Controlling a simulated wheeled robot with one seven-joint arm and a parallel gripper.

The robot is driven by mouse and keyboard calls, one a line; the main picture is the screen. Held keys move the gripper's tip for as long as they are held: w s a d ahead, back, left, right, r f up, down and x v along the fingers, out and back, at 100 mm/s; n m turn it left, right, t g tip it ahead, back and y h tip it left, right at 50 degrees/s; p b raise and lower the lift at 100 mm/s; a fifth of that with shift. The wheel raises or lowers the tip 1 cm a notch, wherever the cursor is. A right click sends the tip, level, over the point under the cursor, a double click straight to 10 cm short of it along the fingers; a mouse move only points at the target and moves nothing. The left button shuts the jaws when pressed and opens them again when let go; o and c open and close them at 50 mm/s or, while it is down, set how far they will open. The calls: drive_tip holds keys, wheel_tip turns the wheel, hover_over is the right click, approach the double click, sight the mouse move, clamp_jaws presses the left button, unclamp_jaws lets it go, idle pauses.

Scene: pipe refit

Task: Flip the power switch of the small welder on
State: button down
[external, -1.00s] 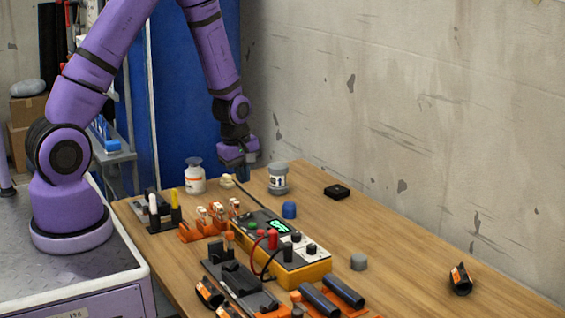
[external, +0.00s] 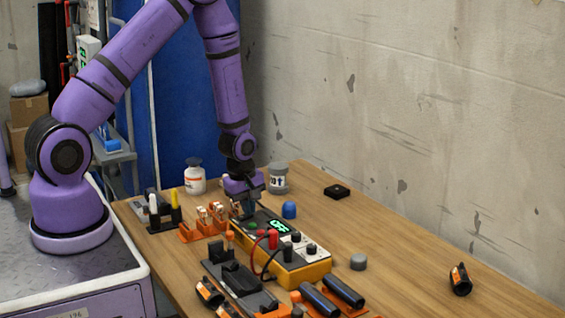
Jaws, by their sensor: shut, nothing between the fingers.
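The small welder (external: 313,275) is a yellow box with a grey-black top panel. It stands on the wooden table, and its green display (external: 279,227) reads OFF. Red and black leads and several knobs sit on its top. My gripper (external: 246,212) is shut and empty, pointing down at the far left end of the welder's top. It hides that end of the panel, so I cannot make out the power switch or tell whether the fingers touch it.
Orange clips (external: 203,225) and a holder with white and yellow pens (external: 165,215) stand to the left. A white bottle (external: 195,178), a grey jar (external: 278,177) and a blue cap (external: 289,210) are nearby. Black pipes (external: 332,294) lie in front. The table's right side is mostly clear.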

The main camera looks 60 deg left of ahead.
drive_tip(key=shift+f, duration=0.2)
drive_tip(key=shift+s, duration=0.15)
idle(0.3)
drive_tip(key=shift+s+r, duration=0.25)
drive_tip(key=shift+s, duration=0.4)
drive_tip(key=shift+r, duration=0.1)
wheel_tip(320, 180, up, 14)
drive_tip(key=s, duration=0.2)
drive_tip(key=shift+f, duration=0.2)
drive_tip(key=shift+w, duration=0.15)
idle(0.4)
